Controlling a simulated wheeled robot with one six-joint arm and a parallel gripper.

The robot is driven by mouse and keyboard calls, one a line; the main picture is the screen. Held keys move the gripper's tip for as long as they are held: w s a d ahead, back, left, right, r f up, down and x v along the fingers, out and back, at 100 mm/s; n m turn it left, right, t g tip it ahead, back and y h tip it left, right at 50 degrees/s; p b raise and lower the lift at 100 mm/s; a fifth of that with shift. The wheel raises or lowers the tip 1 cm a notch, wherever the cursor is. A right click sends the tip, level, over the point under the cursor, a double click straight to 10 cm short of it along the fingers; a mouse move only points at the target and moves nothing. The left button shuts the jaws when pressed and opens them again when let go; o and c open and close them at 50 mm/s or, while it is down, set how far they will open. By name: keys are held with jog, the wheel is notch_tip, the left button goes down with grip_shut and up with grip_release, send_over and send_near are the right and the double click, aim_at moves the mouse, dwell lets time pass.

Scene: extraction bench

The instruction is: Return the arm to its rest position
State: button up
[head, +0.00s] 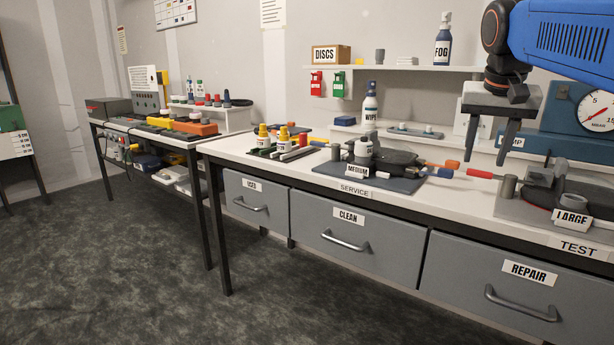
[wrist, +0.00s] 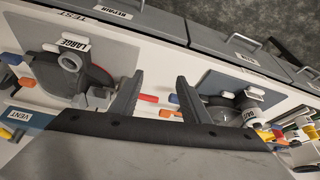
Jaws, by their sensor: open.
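My gripper (head: 505,140) hangs from the blue arm at the right of the head view, above the bench. Its two fingers point down, stand apart and hold nothing. In the wrist view the open fingers (wrist: 155,95) frame a gap with the white bench and some coloured pieces beyond. To the right stands a dark device labelled LARGE (head: 571,217) by the TEST label. To the left a device labelled MEDIUM (head: 358,170) sits on a dark mat (head: 385,184) by the SERVICE label.
A pressure gauge (head: 600,112) on a blue pump unit stands right of the gripper, close to it in the picture. A shelf (head: 400,67) with a FOG bottle (head: 443,42) runs behind. Drawers (head: 350,240) line the bench front. The floor at left is clear.

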jog(key=s+a+f+n+y, duration=0.1)
jog(key=s+a+f, duration=0.3)
jog(key=s+f, duration=0.8)
jog(key=s+a+f+n+y, duration=0.1)
jog(key=s+a+f+n, duration=0.3)
jog(key=s+f, duration=0.7)
notch_tip(320, 180, down, 8)
jog(key=shift+s+a+r+t, duration=0.1)
jog(key=shift+s+a+t, duration=0.3)
jog(key=shift+a, duration=0.1)
